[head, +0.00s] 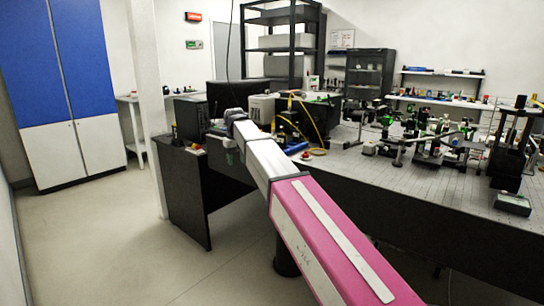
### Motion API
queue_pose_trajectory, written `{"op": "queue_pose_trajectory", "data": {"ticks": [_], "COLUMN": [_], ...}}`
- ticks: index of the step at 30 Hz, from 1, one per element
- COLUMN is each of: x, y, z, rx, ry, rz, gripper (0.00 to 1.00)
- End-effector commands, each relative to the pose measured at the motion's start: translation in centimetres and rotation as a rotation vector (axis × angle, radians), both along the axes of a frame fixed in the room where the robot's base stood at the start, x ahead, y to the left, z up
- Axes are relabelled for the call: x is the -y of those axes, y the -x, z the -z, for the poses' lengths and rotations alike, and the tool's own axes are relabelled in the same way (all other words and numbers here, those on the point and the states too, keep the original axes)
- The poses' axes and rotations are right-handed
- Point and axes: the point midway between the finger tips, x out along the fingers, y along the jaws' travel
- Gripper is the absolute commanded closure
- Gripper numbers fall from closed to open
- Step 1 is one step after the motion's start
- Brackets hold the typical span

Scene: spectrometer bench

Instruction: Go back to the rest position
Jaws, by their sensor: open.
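My arm runs from the lower right up to the middle of the head view, with a pink and white link near me and a pale link beyond it. My gripper (226,148) is at the far end, small and dark against the dark bench side, beside the left end of the optical table (345,168). It is open, though its fingers are hard to make out. I see nothing held in it.
Optical mounts (435,140) crowd the table on the right. A dark desk (187,190) stands left of the arm's end, by a white pillar (147,100). A blue and white cabinet (65,90) is at far left. The floor at left is clear.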

Motion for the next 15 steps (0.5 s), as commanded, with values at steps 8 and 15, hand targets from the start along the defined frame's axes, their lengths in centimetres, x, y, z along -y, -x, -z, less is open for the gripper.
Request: {"op": "queue_pose_trajectory", "data": {"ticks": [8, 15], "x": [10.9, 19.3], "y": [4.0, 9.0], "z": [12.2, 20.9], "rx": [-0.004, -0.002], "ry": [0.002, 0.001], "rz": [0.129, 0.24], "gripper": [0.52, 0.52]}}
